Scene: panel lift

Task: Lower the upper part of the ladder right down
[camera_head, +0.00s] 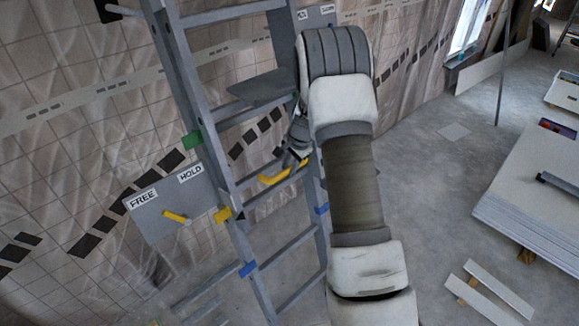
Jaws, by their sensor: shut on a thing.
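The grey ladder (187,90) stands against the tiled wall, its upper part overlapping the lower part. A yellow handle (270,179) sits on a rung near the middle of the ladder. My gripper (297,161) is at the handle's right end, shut on it, though my arm partly hides the fingers. A grey plate (152,205) left of the ladder is marked FREE and HOLD. Green, yellow and blue marks show on the ladder's rails.
A grey shelf-like plate (262,88) juts from the ladder above my gripper. A second labelled plate (318,16) is at the top, its words too small to read. Stacked boards (530,190) and loose strips (498,288) lie at the right.

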